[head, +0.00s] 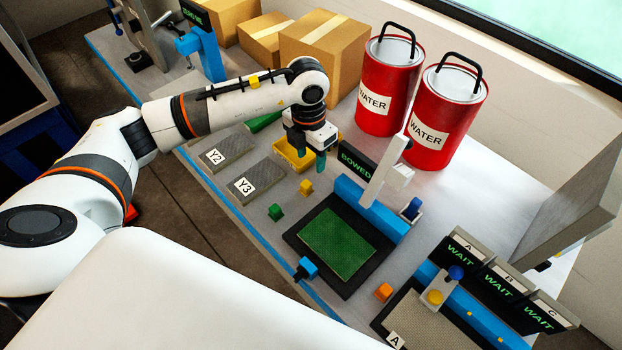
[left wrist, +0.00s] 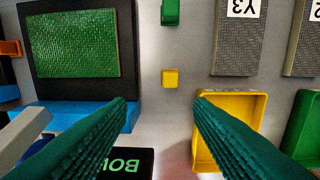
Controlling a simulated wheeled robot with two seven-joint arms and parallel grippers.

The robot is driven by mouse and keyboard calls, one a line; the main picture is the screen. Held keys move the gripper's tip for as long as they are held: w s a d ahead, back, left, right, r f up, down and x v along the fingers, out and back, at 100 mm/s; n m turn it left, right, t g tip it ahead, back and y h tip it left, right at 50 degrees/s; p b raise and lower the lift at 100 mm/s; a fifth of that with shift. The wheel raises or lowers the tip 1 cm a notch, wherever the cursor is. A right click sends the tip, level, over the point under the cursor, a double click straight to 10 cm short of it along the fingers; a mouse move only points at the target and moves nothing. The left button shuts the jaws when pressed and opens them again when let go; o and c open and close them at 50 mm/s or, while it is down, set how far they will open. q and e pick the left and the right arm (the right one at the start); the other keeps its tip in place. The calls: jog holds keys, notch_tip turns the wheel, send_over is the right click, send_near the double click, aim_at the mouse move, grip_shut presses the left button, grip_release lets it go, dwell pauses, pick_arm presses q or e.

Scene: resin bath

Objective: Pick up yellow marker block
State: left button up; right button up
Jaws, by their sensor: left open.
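The yellow marker block (head: 306,187) is a small cube standing on the light table, between the Y3 slab and the black-framed green panel. It also shows in the left wrist view (left wrist: 170,78), above the gap between my fingers. My left gripper (head: 309,164) is open and empty, with green ribbed fingers. In the head view it hangs above the table beside the yellow tray, farther back than the block. In the left wrist view its fingertips (left wrist: 158,100) lie on either side of the block's column, apart from it. My right gripper is not in view.
A green block (head: 275,212) stands near the yellow one. A yellow tray (head: 284,161), the slab marked Y3 (head: 257,181) and the framed green panel (head: 338,243) surround the spot. The BOWED sign (head: 356,166) and red WATER cans (head: 390,85) stand farther back.

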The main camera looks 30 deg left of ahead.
pick_arm(q)
jog(key=a, duration=0.1)
jog(key=p, duration=0.2)
send_over(306, 183)
notch_tip(306, 183, down, 5)
jog(key=shift+d+f, duration=0.15)
jog(key=shift+f, duration=0.65)
jog(key=shift+f+p, duration=0.4)
jog(key=shift+p, duration=0.2)
notch_tip(306, 183, down, 4)
jog(key=shift+s+r+p, duration=0.1)
jog(key=shift+r+p, duration=0.1)
jog(key=shift+p, duration=0.5)
jog(key=shift+f, duration=0.35)
jog(key=shift+c, duration=0.6)
